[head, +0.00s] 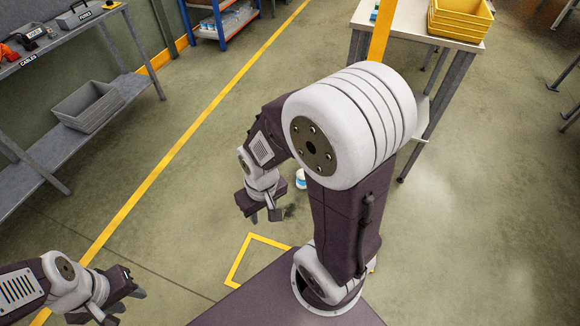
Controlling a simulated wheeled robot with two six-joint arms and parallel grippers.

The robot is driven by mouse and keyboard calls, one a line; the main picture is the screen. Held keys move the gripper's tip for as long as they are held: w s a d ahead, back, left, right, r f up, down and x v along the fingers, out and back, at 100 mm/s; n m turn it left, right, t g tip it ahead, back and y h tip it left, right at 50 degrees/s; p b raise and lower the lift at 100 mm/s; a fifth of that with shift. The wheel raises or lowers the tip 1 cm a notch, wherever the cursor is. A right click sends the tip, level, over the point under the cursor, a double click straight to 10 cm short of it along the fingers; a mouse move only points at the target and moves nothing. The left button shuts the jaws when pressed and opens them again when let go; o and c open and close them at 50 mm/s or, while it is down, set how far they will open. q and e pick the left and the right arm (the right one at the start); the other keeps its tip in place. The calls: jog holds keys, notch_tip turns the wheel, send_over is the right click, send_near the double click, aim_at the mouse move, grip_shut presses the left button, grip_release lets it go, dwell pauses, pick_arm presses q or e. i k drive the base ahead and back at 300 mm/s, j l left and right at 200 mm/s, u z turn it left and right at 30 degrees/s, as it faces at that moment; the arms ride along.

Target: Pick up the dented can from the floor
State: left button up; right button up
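A small white and blue can (300,179) is on the floor, partly hidden by my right arm; I cannot make out a dent. My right gripper (265,216) is to the left of the can and lower in the picture, pointing down with its fingers apart and nothing between them. It looks apart from the can. My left gripper (124,306) is at the lower left, far from the can, with its fingers spread and empty.
A table (416,22) with yellow bins (460,18) stands at the upper right. A grey workbench (62,50) with a grey bin (88,106) on its lower shelf is at the left. A yellow floor line (172,152) runs diagonally. Open floor lies right of my arm.

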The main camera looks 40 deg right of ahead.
aim_at(300, 182)
jog(key=i+z, duration=0.45)
jog(key=i+j+z, duration=0.1)
jog(key=i+z, duration=0.2)
jog(key=z, duration=0.15)
jog(key=i+j+z, duration=0.25)
jog(key=z, duration=0.2)
jog(key=i+j+z, duration=0.1)
jog(key=i+z, duration=0.2)
jog(key=z, duration=0.15)
jog(key=i+j+z, duration=0.25)
jog(key=z, duration=0.15)
jog(key=i+j+z, duration=0.3)
jog(key=z, duration=0.15)
jog(key=i+j+z, duration=0.2)
jog(key=j+z, duration=0.25)
jog(key=i+j+z, duration=0.15)
jog(key=j+z, duration=0.4)
jog(key=j, duration=0.2)
jog(key=i, duration=0.05)
